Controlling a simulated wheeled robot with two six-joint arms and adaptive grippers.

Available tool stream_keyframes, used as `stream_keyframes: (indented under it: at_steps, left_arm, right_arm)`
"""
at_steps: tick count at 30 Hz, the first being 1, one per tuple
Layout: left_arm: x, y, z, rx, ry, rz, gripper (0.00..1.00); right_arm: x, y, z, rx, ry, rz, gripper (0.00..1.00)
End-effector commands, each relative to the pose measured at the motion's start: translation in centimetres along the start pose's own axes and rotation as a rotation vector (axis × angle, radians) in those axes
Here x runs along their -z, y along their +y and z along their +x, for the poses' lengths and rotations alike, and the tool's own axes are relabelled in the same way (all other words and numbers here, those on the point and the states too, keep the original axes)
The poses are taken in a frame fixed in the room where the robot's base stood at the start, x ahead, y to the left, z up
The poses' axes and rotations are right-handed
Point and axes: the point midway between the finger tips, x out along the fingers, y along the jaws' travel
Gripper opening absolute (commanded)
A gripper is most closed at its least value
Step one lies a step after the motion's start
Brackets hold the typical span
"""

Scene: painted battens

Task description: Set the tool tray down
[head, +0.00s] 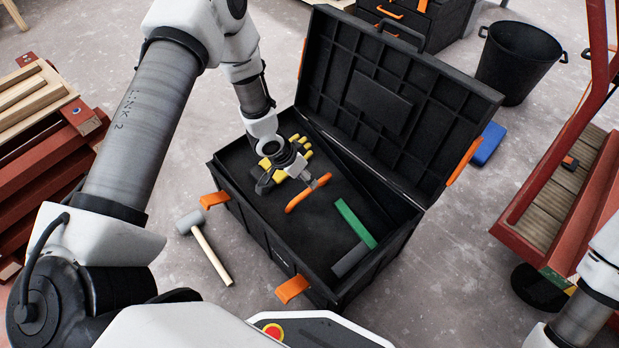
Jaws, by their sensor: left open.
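The black tool tray (318,228) lies inside the open black toolbox (262,236), low within its walls. Whether it rests fully on its supports cannot be told. In it are a yellow-and-black glove-like item (303,143), a green strip (355,222) and a grey block (350,260). An orange bar (300,200) stands out near the tray's middle. My left gripper (312,182) is open, right at the orange bar; contact cannot be made out. My left wrist hides part of the tray's back left. My right gripper is outside the picture.
The toolbox lid (395,105) stands open behind. A mallet (207,247) lies on the floor to the left. Stacked battens (35,150) are at far left, a black bucket (518,60) and blue item (487,145) at back right, and a red frame (570,190) at right.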

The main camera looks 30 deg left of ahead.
Motion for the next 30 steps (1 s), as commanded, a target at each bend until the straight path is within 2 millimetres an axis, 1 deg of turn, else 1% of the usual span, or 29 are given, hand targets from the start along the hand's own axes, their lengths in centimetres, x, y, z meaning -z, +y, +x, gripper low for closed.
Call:
stream_keyframes:
  at_steps: [1, 3, 7, 9, 12, 15, 17, 19, 20, 21, 23, 24, 27, 28, 30]
  left_arm:
    - [0.5, 0.1, -2.4, -0.001, 0.003, -0.004, 0.42]
    - [0.4, 0.1, -4.3, -0.001, 0.002, -0.004, 0.42]
    - [0.3, 0.1, -7.1, -0.001, 0.002, -0.004, 0.42]
    - [0.2, 0.1, -8.0, -0.001, 0.001, -0.002, 0.42]
    - [0.1, 0.1, -8.6, 0.000, 0.000, 0.000, 0.42]
    - [0.0, 0.1, -8.6, -0.001, -0.001, 0.000, 0.42]
    - [-0.6, 0.5, -8.3, -0.005, -0.010, -0.009, 0.42]
    - [-2.6, 2.1, -7.4, -0.015, -0.042, -0.047, 0.42]
    - [-4.0, 3.2, -6.9, -0.019, -0.063, -0.074, 0.42]
    - [-6.3, 4.8, -6.2, -0.018, -0.099, -0.118, 0.42]
    - [-10.6, 7.2, -5.5, 0.004, -0.164, -0.192, 0.42]
    - [-13.6, 8.5, -5.4, 0.033, -0.210, -0.236, 0.42]
    - [-19.9, 10.4, -6.4, 0.133, -0.306, -0.308, 0.42]
    - [-21.2, 10.6, -6.8, 0.161, -0.326, -0.319, 0.42]
    - [-23.1, 10.8, -7.5, 0.207, -0.355, -0.333, 0.42]
  right_arm:
    - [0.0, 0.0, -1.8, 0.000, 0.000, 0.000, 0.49]
    - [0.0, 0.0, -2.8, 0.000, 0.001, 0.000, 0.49]
    - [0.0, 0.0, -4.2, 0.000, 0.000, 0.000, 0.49]
    - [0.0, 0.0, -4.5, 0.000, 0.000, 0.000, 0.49]
    - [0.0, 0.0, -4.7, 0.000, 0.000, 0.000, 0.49]
    - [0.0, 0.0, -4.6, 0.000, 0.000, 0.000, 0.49]
    - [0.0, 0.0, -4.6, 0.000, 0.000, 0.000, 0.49]
    - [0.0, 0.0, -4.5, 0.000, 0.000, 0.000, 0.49]
    - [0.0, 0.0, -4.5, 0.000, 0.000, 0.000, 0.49]
    - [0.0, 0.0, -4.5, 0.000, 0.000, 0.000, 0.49]
    - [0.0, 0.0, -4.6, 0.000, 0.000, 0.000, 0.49]
    - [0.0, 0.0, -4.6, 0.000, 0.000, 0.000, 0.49]
    - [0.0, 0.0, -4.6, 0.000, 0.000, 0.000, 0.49]
    - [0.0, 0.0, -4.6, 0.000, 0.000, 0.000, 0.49]
    - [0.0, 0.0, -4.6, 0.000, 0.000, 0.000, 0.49]
